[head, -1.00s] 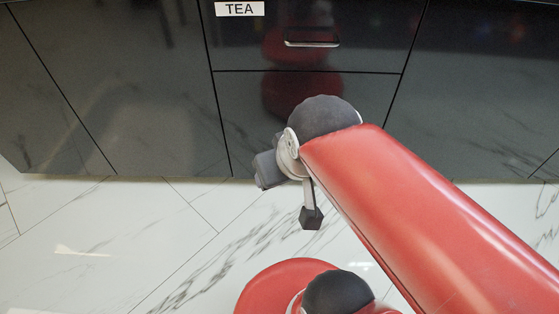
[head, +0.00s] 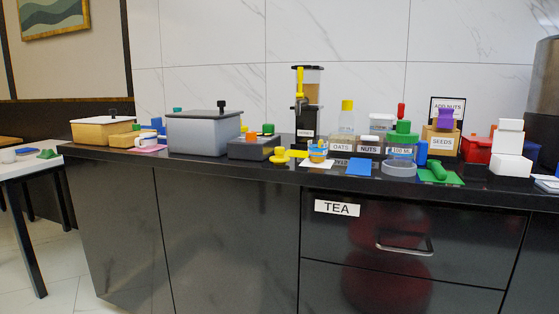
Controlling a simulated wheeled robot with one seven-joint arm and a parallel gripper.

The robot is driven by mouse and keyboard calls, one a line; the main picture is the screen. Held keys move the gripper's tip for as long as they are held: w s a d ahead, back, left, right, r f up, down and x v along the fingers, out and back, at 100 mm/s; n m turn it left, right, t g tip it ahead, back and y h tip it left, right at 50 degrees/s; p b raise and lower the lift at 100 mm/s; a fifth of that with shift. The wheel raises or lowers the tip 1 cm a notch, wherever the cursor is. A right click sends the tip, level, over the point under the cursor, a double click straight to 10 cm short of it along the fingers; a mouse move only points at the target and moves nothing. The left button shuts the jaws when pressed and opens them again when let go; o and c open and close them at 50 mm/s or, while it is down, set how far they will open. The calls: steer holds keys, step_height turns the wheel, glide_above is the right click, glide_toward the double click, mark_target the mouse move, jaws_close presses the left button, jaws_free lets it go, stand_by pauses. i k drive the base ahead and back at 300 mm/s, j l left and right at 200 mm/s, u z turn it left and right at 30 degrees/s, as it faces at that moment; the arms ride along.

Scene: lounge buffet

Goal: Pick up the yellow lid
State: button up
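A small yellow round piece with a raised knob (head: 279,155), which looks like the yellow lid, lies near the front edge of the dark counter (head: 240,170). It is just right of a dark grey box (head: 250,147). A clear jar (head: 346,123) farther back has a yellow cap (head: 347,105) on top. My gripper and arm are not in the head view now.
Left are a grey bin with a lid (head: 204,133) and a wooden box (head: 103,131). A tall dispenser (head: 306,105) stands behind. A small patterned cup (head: 318,150) and labelled containers crowd the right. Drawers below have a metal handle (head: 404,247).

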mark_target(278, 160)
steer(key=i+j, duration=0.35)
steer(key=j, duration=0.25)
steer(key=i+j+z, duration=0.15)
steer(key=j+z, duration=0.25)
steer(key=i+j+z, duration=0.15)
steer(key=j+z, duration=0.2)
steer(key=i+j+z, duration=0.1)
steer(key=j+z, duration=0.3)
